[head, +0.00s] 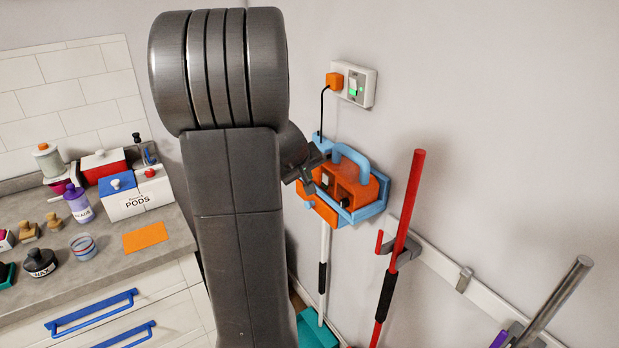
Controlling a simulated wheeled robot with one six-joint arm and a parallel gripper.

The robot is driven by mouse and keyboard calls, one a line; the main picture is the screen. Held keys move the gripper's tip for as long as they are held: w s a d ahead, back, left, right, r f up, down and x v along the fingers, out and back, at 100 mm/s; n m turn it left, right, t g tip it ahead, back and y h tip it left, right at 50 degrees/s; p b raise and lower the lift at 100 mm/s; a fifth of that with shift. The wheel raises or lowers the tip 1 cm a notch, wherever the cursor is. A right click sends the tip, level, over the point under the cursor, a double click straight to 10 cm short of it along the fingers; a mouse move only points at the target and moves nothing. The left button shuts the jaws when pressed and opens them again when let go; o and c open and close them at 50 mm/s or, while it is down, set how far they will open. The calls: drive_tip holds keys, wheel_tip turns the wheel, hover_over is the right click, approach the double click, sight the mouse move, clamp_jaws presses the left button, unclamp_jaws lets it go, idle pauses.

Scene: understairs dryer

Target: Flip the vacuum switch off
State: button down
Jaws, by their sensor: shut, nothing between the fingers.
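An orange vacuum (360,190) with a light blue handle sits in a light blue wall holder (372,212). A small pale switch-like square (327,180) and a dark knob (344,203) show on its front; which way the square is set is too small to tell. Above it, a white wall socket (367,88) has a rocker with a green mark (356,89) and an orange plug (335,80) with a black cord. My gripper (318,158) is shut and empty, in front of the vacuum's upper left part. Whether it touches the vacuum I cannot tell. My arm hides part of the wall.
A counter (185,238) at left holds a PODS box (140,195), bottles, stamps and an orange cloth (145,237). A red pole (403,220) and a grey pole (555,298) hang on a wall rail (430,260) at right. The wall right of the socket is clear.

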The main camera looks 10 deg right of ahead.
drive_tip(key=s+a+r, duration=0.1)
drive_tip(key=s+r, duration=0.3)
drive_tip(key=r, duration=0.4)
drive_tip(key=shift+s+r, duration=0.25)
drive_tip(key=shift+r, duration=0.1)
drive_tip(key=shift+f, duration=0.15)
